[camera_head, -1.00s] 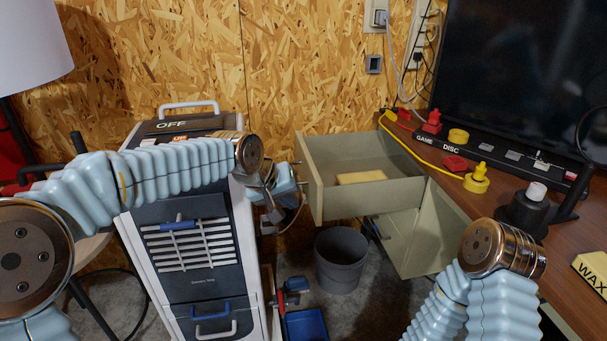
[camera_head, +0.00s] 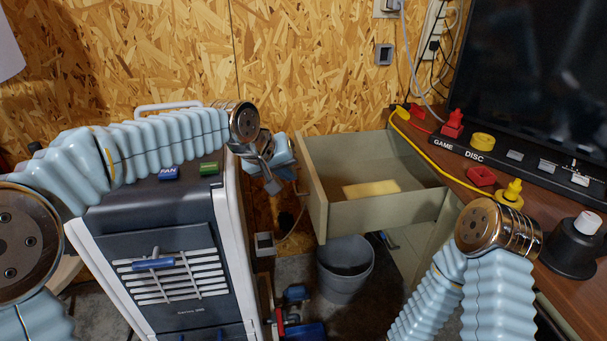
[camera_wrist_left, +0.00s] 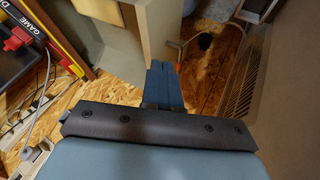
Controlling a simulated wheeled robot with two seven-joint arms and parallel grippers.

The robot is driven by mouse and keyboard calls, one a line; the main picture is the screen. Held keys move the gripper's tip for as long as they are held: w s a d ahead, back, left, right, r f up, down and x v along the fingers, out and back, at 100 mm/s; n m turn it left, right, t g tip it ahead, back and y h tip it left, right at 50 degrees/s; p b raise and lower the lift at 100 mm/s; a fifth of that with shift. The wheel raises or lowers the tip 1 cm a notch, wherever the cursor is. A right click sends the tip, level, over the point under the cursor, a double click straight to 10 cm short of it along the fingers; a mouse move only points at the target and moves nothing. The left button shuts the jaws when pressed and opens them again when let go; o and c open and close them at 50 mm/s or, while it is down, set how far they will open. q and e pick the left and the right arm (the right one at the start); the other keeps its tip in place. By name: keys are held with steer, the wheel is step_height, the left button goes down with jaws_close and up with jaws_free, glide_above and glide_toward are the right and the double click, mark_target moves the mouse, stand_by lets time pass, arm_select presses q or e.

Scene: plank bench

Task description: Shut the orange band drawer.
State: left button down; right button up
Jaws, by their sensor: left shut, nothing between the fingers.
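An open grey-green drawer (camera_head: 385,215) juts out from under the desk at the right of the head view. A pale yellow block (camera_head: 371,188) lies inside it. No orange band shows on the faces I can see; the drawer's front face is turned away. My left gripper (camera_head: 284,172) is just left of the drawer in the head view, apart from it as far as I can tell. In the left wrist view its blue fingers (camera_wrist_left: 163,85) are together and empty, close to a beige panel (camera_wrist_left: 157,38) that looks like the drawer. My right gripper is out of view.
A white and dark air cooler (camera_head: 165,240) stands under my left arm. A grey bin (camera_head: 344,270) is below the drawer. The wooden desk (camera_head: 545,225) holds a monitor (camera_head: 540,75), a GAME DISC strip (camera_head: 500,160) and a black knob device (camera_head: 572,248). A chipboard wall (camera_head: 300,60) is behind.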

arm_select(q)
glide_toward(313, 193)
steer(key=x, duration=0.4)
steer(key=shift+w+d+f+p, duration=0.1)
steer(key=shift+f+p, duration=0.15)
steer(key=shift+p, duration=0.15)
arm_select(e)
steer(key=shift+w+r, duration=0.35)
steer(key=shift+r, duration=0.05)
